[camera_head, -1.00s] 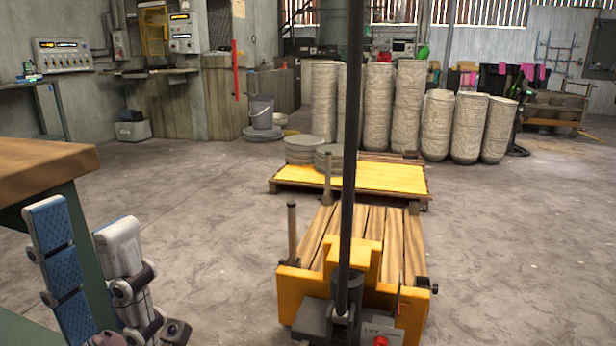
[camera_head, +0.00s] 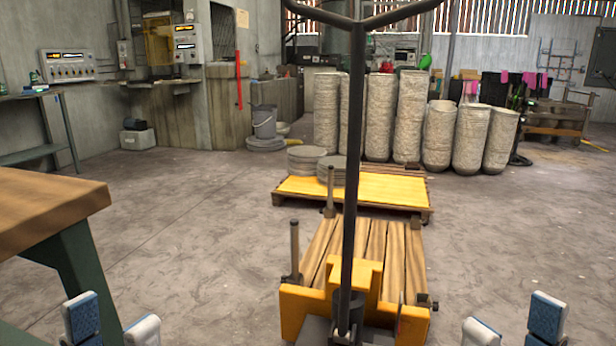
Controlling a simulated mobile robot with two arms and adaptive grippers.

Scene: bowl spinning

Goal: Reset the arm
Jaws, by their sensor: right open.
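My left gripper (camera_head: 112,325) shows at the bottom left edge, its two blue and white fingers apart with nothing between them. Only the finger ends of both show; the rest of both arms is below the frame. The two grippers are roughly level, on either side of a yellow pallet truck (camera_head: 300,312).
A wooden-topped table (camera_head: 50,205) stands at left. The truck's dark handle (camera_head: 352,190) rises through the middle. A grey bucket (camera_head: 264,122) stands farther back. The floor at right is clear.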

